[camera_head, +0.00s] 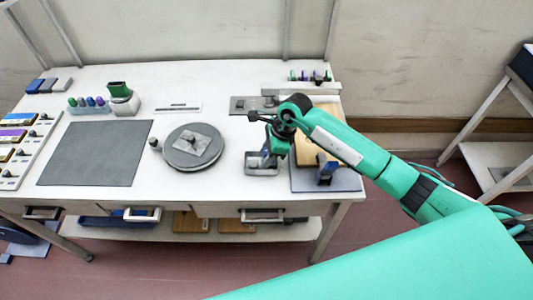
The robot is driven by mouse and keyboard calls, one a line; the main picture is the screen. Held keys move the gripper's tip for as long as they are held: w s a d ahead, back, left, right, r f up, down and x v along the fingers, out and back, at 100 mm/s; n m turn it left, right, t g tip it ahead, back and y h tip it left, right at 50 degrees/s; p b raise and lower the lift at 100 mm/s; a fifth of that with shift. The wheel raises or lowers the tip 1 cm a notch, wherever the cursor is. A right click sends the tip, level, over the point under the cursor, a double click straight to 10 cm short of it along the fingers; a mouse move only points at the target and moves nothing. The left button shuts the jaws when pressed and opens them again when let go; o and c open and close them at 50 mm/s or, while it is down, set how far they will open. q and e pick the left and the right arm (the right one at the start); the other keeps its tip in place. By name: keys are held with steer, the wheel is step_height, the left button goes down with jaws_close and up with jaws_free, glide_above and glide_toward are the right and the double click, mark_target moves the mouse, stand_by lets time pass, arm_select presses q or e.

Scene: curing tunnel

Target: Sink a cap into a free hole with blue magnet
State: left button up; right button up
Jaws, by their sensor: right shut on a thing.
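My right gripper (268,150) reaches in from the right and points down above a small metal tray (262,170) near the table's front edge. It is shut on a small blue piece, which looks like the blue magnet (266,158); the fingers and wrist partly hide it. Whether a cap hangs under it is too small to tell. A grey round disc (187,158) with a lighter plate (193,141) on top lies left of the tray. I cannot make out any holes or caps clearly. My left gripper is not in view.
A wooden board (312,160) with a blue fixture (325,174) is right of the tray, partly under my arm. A dark grey mat (95,153) lies left. A rack with coloured pieces (88,105) and a green-topped container (122,98) stand behind it.

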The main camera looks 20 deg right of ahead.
steer(key=shift+r, duration=0.1)
steer(key=shift+r+p, duration=1.05)
steer(key=shift+r, duration=1.2)
steer(key=shift+r, duration=0.15)
